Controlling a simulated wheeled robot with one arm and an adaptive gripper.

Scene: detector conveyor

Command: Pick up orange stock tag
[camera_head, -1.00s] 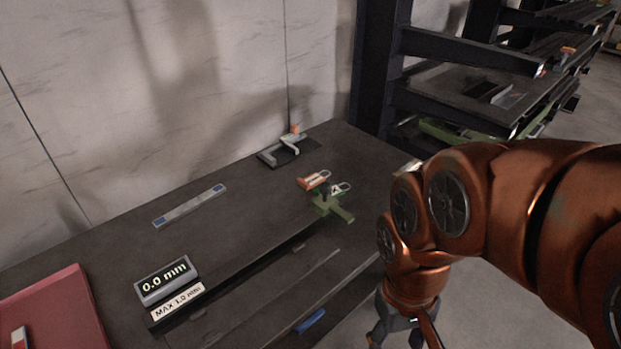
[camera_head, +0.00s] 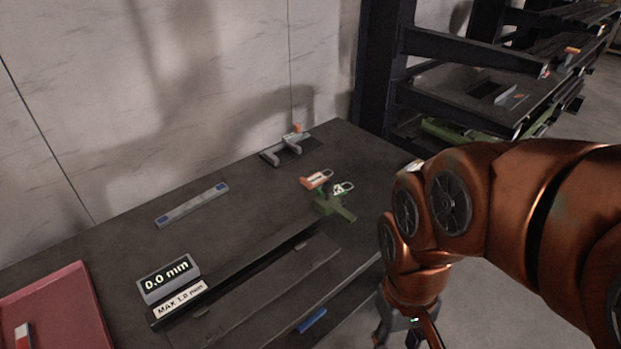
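The orange stock tag (camera_head: 315,180) has a pale label and a loop at its right end. It sits at the top of a small green stand (camera_head: 334,204) on the dark workbench, beside a second, dark tag (camera_head: 341,188) with its own loop. My gripper (camera_head: 408,340) hangs low at the bottom of the picture, right of the bench's front edge and well away from the tag. Its fingers are partly cut off by the picture's edge, and nothing shows between them.
The dark bench (camera_head: 240,225) carries a grey bar (camera_head: 192,205), a clamp-like fixture (camera_head: 286,148), a display reading 0.0 mm (camera_head: 168,279) and a red tray (camera_head: 60,310). A wall stands behind. A dark rack (camera_head: 470,95) stands at the back right.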

